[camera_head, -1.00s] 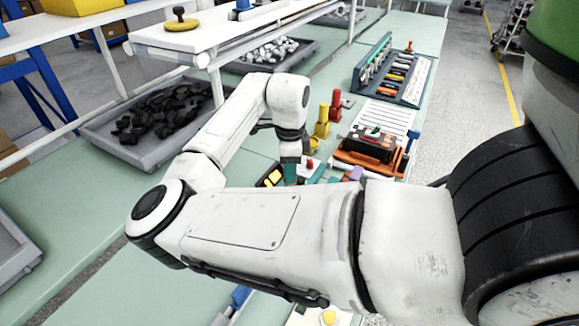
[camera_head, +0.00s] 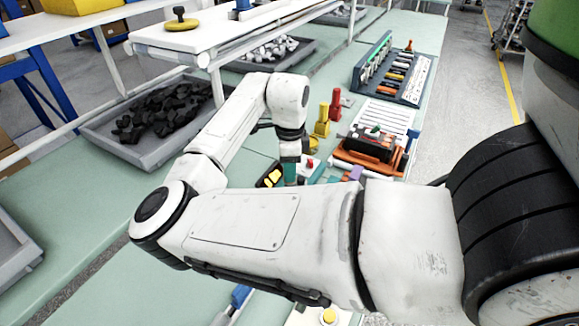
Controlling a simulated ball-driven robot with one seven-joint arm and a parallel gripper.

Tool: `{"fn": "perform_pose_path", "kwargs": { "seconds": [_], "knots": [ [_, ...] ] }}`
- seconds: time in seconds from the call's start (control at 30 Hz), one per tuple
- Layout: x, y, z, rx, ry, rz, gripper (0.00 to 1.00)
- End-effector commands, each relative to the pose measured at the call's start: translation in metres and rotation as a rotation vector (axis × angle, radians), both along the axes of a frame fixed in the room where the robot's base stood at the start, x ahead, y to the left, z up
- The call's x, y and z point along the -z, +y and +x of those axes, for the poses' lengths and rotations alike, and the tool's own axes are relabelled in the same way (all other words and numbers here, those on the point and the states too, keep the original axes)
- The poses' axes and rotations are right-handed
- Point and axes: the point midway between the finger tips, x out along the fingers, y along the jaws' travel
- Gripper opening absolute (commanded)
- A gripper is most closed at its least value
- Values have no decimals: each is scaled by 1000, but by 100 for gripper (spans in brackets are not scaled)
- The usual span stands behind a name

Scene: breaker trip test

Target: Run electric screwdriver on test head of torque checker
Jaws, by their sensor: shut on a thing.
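My gripper (camera_head: 290,160) is at the end of my white arm, near the middle of the picture, pointing down over the bench. It is shut on a slim teal tool (camera_head: 290,174), which looks like the electric screwdriver. The finger contact is too small to make out, and my forearm hides the tool's lower end. A black device with yellow parts (camera_head: 271,177) lies just left of the tool. A small pale box with a red top (camera_head: 310,164) is just right of it. I cannot tell which of these is the torque checker or whether the tool touches its test head.
An orange-based unit with a black breaker (camera_head: 372,143) stands to the right. A tool rack (camera_head: 400,75) is behind. A grey tray of black parts (camera_head: 155,112) is left; green bench (camera_head: 85,215) is clear nearby.

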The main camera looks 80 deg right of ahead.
Motion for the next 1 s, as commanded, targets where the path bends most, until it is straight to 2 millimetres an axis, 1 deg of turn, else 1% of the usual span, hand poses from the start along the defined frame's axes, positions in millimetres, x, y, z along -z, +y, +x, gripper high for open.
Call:
{"fn": "perform_pose_path", "kwargs": {
  "seconds": [1.0],
  "knots": [
    [10, 0, 0, 0, 1, 0, 0]
  ]
}}
